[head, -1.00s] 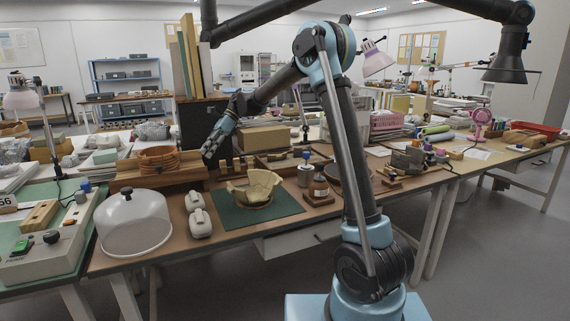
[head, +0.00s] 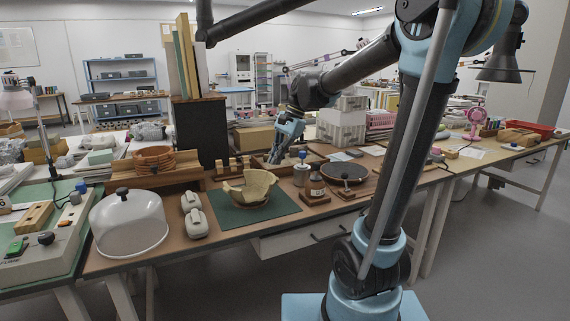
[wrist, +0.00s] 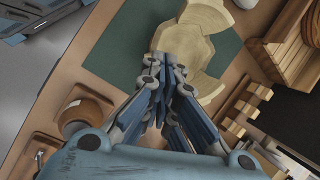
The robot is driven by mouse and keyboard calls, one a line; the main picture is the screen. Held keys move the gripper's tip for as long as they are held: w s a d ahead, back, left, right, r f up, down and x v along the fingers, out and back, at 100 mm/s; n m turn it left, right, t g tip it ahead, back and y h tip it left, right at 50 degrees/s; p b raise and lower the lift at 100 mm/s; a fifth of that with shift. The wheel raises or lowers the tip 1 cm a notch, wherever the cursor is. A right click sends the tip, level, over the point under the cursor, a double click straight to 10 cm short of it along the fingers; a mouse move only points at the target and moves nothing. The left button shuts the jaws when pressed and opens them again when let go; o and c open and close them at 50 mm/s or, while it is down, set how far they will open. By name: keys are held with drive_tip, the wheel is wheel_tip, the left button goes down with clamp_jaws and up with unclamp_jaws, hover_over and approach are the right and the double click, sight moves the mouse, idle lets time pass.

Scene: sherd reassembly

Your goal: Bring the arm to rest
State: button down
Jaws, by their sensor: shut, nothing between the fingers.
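My gripper (head: 275,158) is shut and empty in the head view, above the back of the table, behind and to the right of the cream bowl of joined sherds (head: 250,187). The bowl stands on a dark green mat (head: 283,205) and has an uneven, broken rim. In the wrist view my gripper (wrist: 172,62) points toward the bowl (wrist: 190,32), and its closed fingers cover part of it. In the head view the gripper appears clear of the bowl. My arm reaches from the right with its elbow raised.
A wooden tray with a coiled ring (head: 154,161) is at the back left.

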drive_tip(key=s+d+f+n+t+h, duration=0.1)
drive_tip(key=s+d+f+n+h, duration=0.1)
drive_tip(key=s+d+f, duration=0.6)
drive_tip(key=s+d+f+n+t+h, duration=0.2)
drive_tip(key=s+d+f+n, duration=0.3)
drive_tip(key=s+d+f, duration=0.3)
drive_tip(key=s+d, duration=0.4)
drive_tip(key=d, duration=0.2)
drive_tip(key=shift+s+f+n, duration=0.3)
drive_tip(key=shift+s+f, duration=0.05)
drive_tip(key=shift+f, duration=0.05)
